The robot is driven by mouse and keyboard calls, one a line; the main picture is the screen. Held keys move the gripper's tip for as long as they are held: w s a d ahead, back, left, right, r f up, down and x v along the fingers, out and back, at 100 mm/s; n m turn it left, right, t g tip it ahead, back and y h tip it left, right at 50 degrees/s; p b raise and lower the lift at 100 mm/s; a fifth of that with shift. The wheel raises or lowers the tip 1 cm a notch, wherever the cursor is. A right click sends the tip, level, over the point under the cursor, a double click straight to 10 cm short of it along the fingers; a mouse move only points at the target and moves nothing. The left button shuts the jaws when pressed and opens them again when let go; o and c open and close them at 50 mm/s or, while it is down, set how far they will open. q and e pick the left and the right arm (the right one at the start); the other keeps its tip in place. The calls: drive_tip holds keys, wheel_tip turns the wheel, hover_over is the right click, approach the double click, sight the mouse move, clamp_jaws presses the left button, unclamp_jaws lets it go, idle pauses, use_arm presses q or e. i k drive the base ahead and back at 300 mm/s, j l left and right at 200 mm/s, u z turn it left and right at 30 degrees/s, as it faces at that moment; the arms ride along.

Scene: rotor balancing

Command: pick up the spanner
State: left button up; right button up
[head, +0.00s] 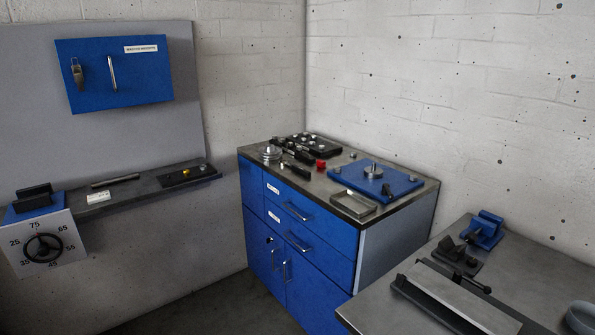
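I cannot pick out the spanner with certainty in the head view. Several small dark tools (296,170) lie close together on the left part of the blue cabinet's grey top (402,200), and they are too small to tell apart. One has a red end (320,164). A dark slim bar (115,181) lies on the wall shelf at the left; its kind is unclear. Neither of my grippers is in view.
A blue plate (352,178) with a metal boss and a shallow metal tray (353,204) take up the cabinet top's right part. A grey bench (545,270) at right holds a blue fixture (485,232). A blue labelled wall box (140,80) hangs at left. Floor before the cabinet is clear.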

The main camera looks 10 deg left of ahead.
sight(295, 167)
drive_tip(key=i+j+z, duration=0.1)
drive_tip(key=z, duration=0.3)
drive_tip(key=i+j+z, duration=0.15)
drive_tip(key=z, duration=0.25)
drive_tip(key=i+j+z, duration=0.1)
drive_tip(key=j, duration=0.25)
drive_tip(key=i+j+z, duration=0.1)
drive_tip(key=i+j, duration=0.15)
drive_tip(key=i+j+z, duration=0.1)
drive_tip(key=j, duration=0.35)
drive_tip(key=i+j+z, duration=0.1)
drive_tip(key=j, duration=0.3)
drive_tip(key=i+j+z, duration=0.1)
drive_tip(key=j, duration=0.3)
drive_tip(key=i+j+z, duration=0.1)
drive_tip(key=j, duration=0.3)
drive_tip(key=i, duration=0.1)
